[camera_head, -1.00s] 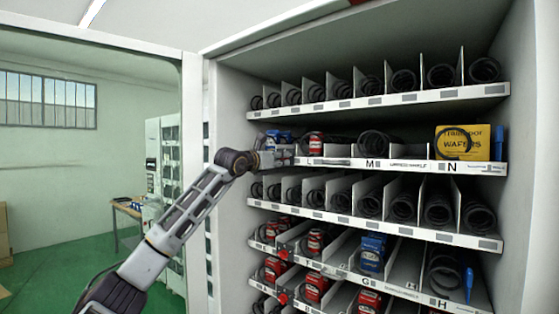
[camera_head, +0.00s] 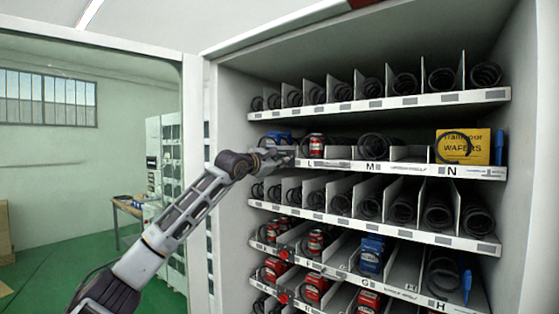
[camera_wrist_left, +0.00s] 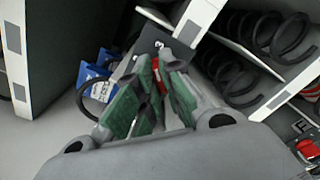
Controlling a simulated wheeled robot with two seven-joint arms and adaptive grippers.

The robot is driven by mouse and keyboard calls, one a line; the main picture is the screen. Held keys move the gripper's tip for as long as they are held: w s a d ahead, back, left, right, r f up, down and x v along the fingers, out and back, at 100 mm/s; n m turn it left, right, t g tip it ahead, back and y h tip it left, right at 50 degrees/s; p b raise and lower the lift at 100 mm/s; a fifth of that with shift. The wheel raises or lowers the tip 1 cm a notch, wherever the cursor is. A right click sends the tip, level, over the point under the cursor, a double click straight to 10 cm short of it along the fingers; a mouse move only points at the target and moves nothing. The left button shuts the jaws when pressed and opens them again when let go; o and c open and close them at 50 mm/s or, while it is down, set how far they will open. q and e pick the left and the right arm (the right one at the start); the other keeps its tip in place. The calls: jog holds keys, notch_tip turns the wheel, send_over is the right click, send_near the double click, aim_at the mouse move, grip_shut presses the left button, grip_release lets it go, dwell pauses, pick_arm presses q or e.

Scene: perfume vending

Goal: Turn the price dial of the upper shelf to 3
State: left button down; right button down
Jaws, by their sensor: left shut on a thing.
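The left gripper (camera_head: 286,157) is at the left end of the upper shelf (camera_head: 400,168), the one with labels L, M and N. In the left wrist view its green-padded fingers (camera_wrist_left: 155,85) are shut on the red price dial (camera_wrist_left: 156,76), of which only a small part shows between them. A dark plate (camera_wrist_left: 151,40) with pale marks lies behind the dial. The fingers hide most of the dial, so I cannot read its setting. In the head view the gripper covers the dial. The right gripper is not in view.
A red can (camera_head: 316,144) and a yellow wafers box (camera_head: 462,146) stand on the upper shelf. Blue packs (camera_wrist_left: 97,75) lie close beside the fingers. Shelves with black coils are above and below. Another red dial (camera_head: 283,254) sits on a lower shelf.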

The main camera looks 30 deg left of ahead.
pick_arm(q)
jog(key=shift+m+p, duration=0.3)
jog(key=shift+m, duration=1.2)
jog(key=shift+a+r, duration=0.1)
jog(key=c, duration=1.6)
grip_release()
jog(key=shift+w, duration=0.1)
jog(key=shift+o, duration=0.2)
jog(key=s, duration=1.1)
jog(key=shift+s+a+f, duration=0.2)
jog(key=shift+s+a, duration=0.2)
